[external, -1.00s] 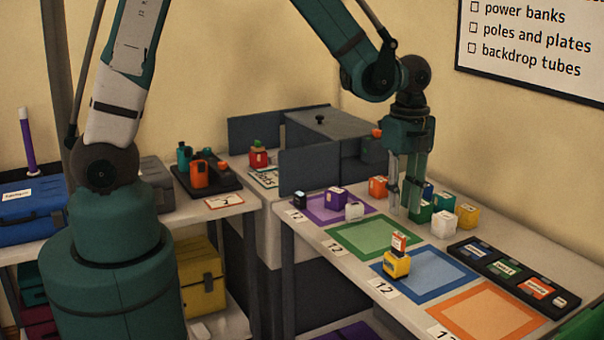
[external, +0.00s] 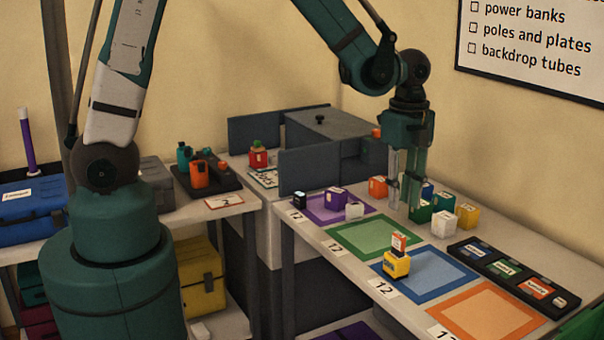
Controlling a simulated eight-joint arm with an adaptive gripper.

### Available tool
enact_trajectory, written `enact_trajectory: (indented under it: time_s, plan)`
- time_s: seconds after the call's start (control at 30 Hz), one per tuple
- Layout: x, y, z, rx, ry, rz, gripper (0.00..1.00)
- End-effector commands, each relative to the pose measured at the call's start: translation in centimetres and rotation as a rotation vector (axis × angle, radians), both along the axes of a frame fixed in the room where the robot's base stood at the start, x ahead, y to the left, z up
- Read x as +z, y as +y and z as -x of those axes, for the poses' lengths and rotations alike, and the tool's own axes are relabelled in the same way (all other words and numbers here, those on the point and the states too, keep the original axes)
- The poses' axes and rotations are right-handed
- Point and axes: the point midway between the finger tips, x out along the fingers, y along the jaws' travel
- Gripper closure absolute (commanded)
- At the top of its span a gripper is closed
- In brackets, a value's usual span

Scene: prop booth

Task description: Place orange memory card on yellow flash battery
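A small orange-and-white block (external: 399,243), which looks like the orange memory card, stands on top of the yellow block (external: 397,265), which looks like the yellow flash battery. The yellow block sits at the left part of the blue-bordered mat (external: 437,288). My gripper (external: 403,205) points down behind and above this stack, clear of it. Its two fingers are apart, with a gap between them and nothing seen in it. The fingers partly hide the green block (external: 421,211) behind them.
Near my gripper stand an orange block (external: 378,187), a white block (external: 443,223) and a yellow block (external: 467,215). A black tray (external: 489,272) with labelled pieces lies at the right. The green mat (external: 367,237) and orange mat (external: 488,316) are empty.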

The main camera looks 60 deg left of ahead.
Motion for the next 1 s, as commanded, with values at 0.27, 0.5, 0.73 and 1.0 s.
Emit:
enact_trajectory:
  time_s: [0.27,0.5,0.73,1.0]
  plan:
    - [2.6,1.3,1.0,0.099,-0.038,0.010,0.77]
    - [6.2,2.9,2.6,0.252,-0.095,0.032,0.77]
    - [9.3,4.6,4.4,0.405,-0.150,0.061,0.77]
    - [12.5,6.5,6.8,0.583,-0.212,0.101,0.77]
